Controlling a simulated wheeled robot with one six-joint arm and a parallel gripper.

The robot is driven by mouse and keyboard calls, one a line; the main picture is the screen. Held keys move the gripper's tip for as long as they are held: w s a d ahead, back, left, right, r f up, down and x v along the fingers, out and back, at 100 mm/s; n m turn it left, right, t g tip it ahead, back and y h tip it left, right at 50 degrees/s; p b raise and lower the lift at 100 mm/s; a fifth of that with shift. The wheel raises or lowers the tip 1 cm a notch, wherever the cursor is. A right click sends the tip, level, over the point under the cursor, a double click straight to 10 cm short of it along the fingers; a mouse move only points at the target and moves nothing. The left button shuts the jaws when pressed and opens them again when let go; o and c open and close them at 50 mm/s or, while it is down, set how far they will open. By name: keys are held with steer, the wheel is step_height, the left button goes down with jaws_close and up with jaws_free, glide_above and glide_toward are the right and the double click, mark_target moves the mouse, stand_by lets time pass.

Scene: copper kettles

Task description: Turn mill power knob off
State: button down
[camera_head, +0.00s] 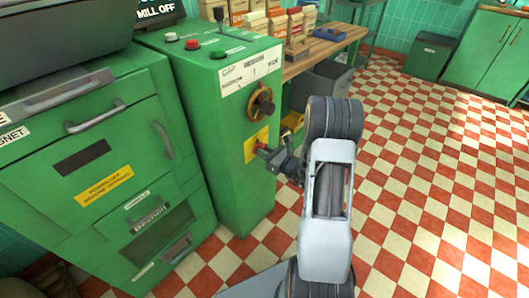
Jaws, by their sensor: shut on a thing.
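A red knob (261,147) sits on a yellow plate (250,146) on the side of the green mill control cabinet (222,150). My gripper (268,152) reaches in from the right and is shut on the red knob. Its fingers hide most of the knob, so I cannot tell which way it points. Above it on the same panel is a black knob (263,104) with an orange-brown ring, under a white label (251,70). A dark screen (157,10) at the top left reads "MILL OFF".
The cabinet top carries a red button (192,44), a green button (217,54) and a small lever. A green drawer cabinet (100,150) stands to the left. A wooden bench (335,45) with boxes is behind. The checkered floor (430,190) to the right is clear.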

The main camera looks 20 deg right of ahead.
steer(key=c, duration=1)
jaws_free()
steer(key=p+v, duration=0.2)
steer(key=v, duration=1.1)
steer(key=shift+s+d, duration=0.2)
steer(key=shift+s, duration=0.2)
steer(key=shift+f, duration=0.1)
